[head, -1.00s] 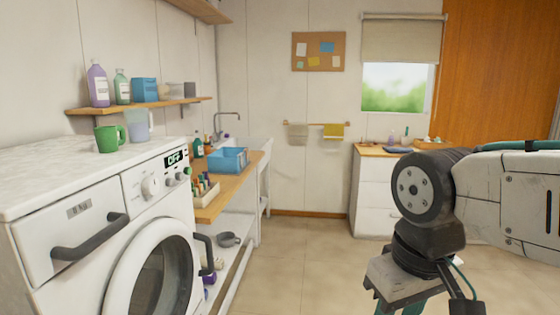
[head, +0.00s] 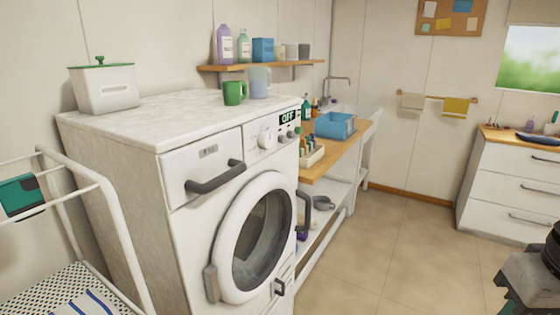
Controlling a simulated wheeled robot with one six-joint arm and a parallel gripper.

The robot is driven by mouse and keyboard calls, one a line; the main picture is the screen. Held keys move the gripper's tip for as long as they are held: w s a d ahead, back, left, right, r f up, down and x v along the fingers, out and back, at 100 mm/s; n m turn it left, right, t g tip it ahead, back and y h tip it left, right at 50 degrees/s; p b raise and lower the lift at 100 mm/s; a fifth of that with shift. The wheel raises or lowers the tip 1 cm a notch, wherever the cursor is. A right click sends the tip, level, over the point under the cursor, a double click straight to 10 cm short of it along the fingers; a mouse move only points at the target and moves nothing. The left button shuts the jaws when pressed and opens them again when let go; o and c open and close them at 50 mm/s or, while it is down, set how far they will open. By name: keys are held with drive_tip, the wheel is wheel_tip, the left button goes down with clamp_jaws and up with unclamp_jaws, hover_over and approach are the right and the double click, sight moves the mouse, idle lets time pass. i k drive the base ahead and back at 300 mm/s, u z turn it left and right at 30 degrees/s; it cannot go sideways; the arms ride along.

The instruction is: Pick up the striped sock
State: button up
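A white cloth with blue stripes (head: 88,304), which looks like the striped sock, lies on a perforated white surface (head: 40,290) at the lower left of the head view. The bottom edge of the picture cuts it off. My gripper (head: 528,288) shows only in part at the lower right edge, far to the right of the cloth. Its fingertips are outside the picture, so I cannot tell whether it is open or shut.
A white-railed cart (head: 105,172) with a teal item (head: 21,196) on its rail stands left of the washing machine (head: 150,215). A wooden counter (head: 340,152) and a white drawer unit (head: 510,190) stand beyond. Tiled floor (head: 400,250) lies clear between them.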

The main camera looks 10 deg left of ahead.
sight(349, 121)
drive_tip(key=u, duration=1.75)
drive_tip(key=k, duration=0.25)
drive_tip(key=u, duration=0.65)
drive_tip(key=i, duration=0.35)
drive_tip(key=z, duration=2.95)
drive_tip(key=i, duration=1.5)
drive_tip(key=z, duration=0.4)
